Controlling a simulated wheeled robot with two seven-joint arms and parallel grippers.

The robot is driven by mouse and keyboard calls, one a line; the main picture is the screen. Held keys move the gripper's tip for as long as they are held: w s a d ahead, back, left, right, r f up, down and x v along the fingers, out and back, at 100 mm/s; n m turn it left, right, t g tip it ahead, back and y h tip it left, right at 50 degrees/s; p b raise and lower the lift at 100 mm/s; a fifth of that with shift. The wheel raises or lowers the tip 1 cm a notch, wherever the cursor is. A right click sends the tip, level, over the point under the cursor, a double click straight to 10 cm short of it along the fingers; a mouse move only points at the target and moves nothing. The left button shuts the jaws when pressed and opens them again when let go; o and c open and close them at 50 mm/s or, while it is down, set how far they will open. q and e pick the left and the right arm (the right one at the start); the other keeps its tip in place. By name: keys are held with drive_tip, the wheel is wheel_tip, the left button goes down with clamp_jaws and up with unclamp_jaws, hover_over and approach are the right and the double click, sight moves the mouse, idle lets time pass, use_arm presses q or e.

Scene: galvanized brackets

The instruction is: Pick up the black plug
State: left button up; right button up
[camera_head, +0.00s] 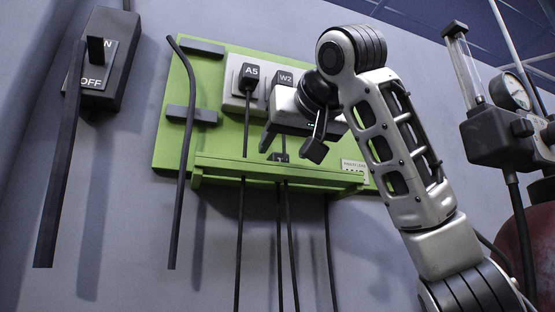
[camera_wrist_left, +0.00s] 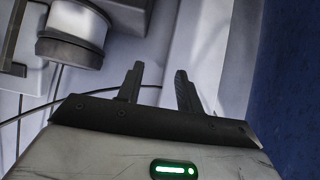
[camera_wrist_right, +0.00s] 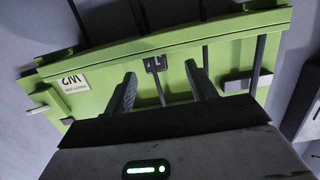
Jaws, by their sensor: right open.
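Black plugs with white labels are in view on the green board (camera_head: 220,165). The plug marked A5 (camera_head: 249,76) and the plug marked W2 (camera_head: 286,80) sit in a pale socket plate. A lower black plug (camera_head: 279,157) with a cord hanging down is at the green ledge; its label is partly hidden. My right gripper (camera_head: 291,148) is open in front of the board. In the right wrist view this lower plug (camera_wrist_right: 155,64) shows in the gap between the fingers, beyond their tips. My left gripper (camera_wrist_left: 160,70) is open and empty, away from the board.
A black ON/OFF switch box (camera_head: 108,60) is on the wall at left. Several dark cords hang below the green ledge (camera_head: 275,172). A pressure gauge (camera_head: 510,92) on a dark fitting stands at right, above a red tank (camera_head: 535,235). Wall between switch and board is clear.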

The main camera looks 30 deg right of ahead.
sight(282, 158)
drive_tip(key=shift+w+d, duration=0.25)
drive_tip(key=shift+w, duration=0.3)
drive_tip(key=shift+w+d+p, duration=0.3)
drive_tip(key=shift+w+p, duration=0.2)
drive_tip(key=shift+w, duration=0.1)
drive_tip(key=shift+w+d+p, duration=0.3)
drive_tip(key=shift+w+p, duration=0.15)
drive_tip(key=shift+w, duration=0.1)
drive_tip(key=shift+x, duration=1.05)
drive_tip(key=shift+a+f, duration=0.1)
drive_tip(key=shift+f, duration=0.1)
drive_tip(key=c, duration=1)
